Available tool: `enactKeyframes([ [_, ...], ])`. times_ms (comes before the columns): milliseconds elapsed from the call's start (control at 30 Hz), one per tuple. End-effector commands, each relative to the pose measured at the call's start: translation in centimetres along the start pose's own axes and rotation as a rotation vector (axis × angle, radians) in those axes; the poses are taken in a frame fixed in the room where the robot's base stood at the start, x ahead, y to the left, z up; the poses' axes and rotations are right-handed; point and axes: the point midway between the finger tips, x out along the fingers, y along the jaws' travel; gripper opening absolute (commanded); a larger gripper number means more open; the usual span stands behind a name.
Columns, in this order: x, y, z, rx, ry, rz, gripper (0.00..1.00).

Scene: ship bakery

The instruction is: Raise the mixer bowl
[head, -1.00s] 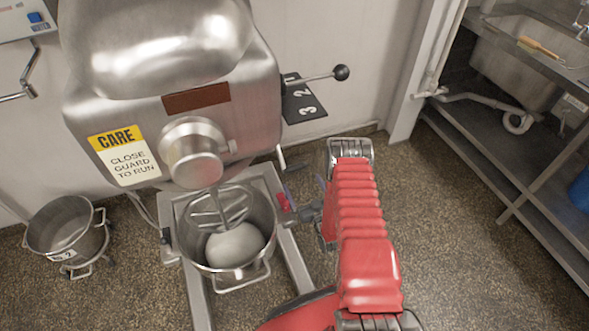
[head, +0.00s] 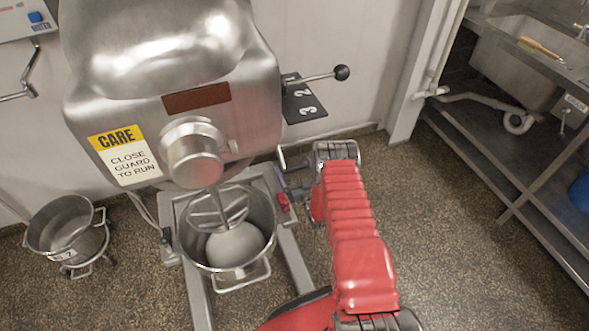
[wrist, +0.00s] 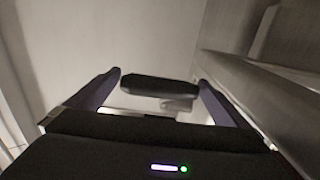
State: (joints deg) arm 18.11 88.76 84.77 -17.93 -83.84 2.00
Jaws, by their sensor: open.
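The steel mixer bowl (head: 188,250) hangs in the mixer's frame under the beater, with a pale ball of dough (head: 236,245) inside. A thin pale lever (head: 281,157) stands at the right side of the mixer, just right of the bowl. My gripper (head: 290,186) is beside this lever, partly hidden by my red arm. In the wrist view my gripper (wrist: 158,80) is open, with a dark rounded handle grip (wrist: 160,88) showing between its two fingers. I cannot tell whether the fingers touch it.
The mixer head (head: 165,70) overhangs the bowl, with a black-knobbed gear lever (head: 325,76) above my arm. A spare bowl (head: 65,228) stands on the floor at left. A sink bench (head: 510,130) is at right. Floor between is clear.

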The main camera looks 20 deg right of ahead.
Motion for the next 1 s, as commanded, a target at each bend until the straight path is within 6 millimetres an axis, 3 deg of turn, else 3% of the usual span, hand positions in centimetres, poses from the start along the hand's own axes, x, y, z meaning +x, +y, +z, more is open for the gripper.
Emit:
enactKeyframes([
  [800, -0.06, 0.07, 0.01, 0.0, 0.0, 0.002, 0.46],
  [1000, -0.02, 0.21, -0.08, 0.0, -0.002, 0.004, 0.45],
])
